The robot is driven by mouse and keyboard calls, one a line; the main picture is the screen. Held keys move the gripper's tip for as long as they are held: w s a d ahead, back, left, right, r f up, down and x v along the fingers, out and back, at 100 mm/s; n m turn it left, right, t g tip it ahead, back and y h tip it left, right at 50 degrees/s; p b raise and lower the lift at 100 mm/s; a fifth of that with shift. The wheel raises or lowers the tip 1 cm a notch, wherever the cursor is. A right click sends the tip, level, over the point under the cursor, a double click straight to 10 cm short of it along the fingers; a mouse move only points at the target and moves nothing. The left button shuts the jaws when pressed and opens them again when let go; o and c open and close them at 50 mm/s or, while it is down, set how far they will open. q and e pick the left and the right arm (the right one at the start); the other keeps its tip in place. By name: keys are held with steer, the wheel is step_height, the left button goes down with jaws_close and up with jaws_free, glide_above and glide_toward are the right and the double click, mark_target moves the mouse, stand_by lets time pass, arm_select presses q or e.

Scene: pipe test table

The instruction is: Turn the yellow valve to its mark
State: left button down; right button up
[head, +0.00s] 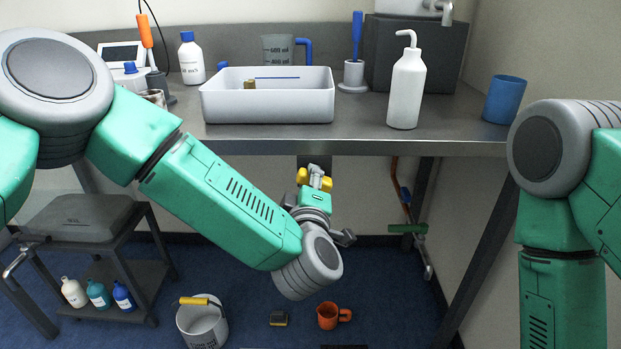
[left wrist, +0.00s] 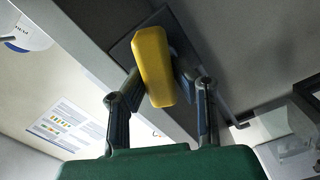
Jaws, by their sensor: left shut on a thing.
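The yellow valve (head: 302,176) sits under the front edge of the bench. In the head view its two yellow ends show on either side of my left gripper (head: 316,176). In the left wrist view its handle (left wrist: 154,62) is a thick yellow bar, slightly tilted, before a dark plate. The fingers of my left gripper (left wrist: 163,85) are closed on it from both sides. No mark for the valve can be made out. My right arm stands at the right of the head view, its gripper out of the picture.
The steel bench (head: 440,137) carries a white tray (head: 270,110), a wash bottle (head: 406,90) and a blue cup (head: 505,99). Below, a copper pipe with a green handle (head: 408,228) runs at the right. A bucket (head: 203,325) and an orange mug (head: 328,316) are on the floor.

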arm_select(q)
steer(key=shift+w+a+f+n, duration=0.1)
steer(key=shift+n, duration=1.05)
steer(key=shift+w+a+n, duration=0.1)
steer(key=shift+n, duration=1.05)
steer(key=c, duration=1.5)
jaws_free()
steer(key=shift+c, duration=0.2)
steer(key=shift+o, duration=1.1)
steer(key=shift+w+f, duration=0.15)
steer(key=shift+f, duration=0.05)
steer(key=shift+d, duration=0.1)
steer(key=shift+s, duration=0.2)
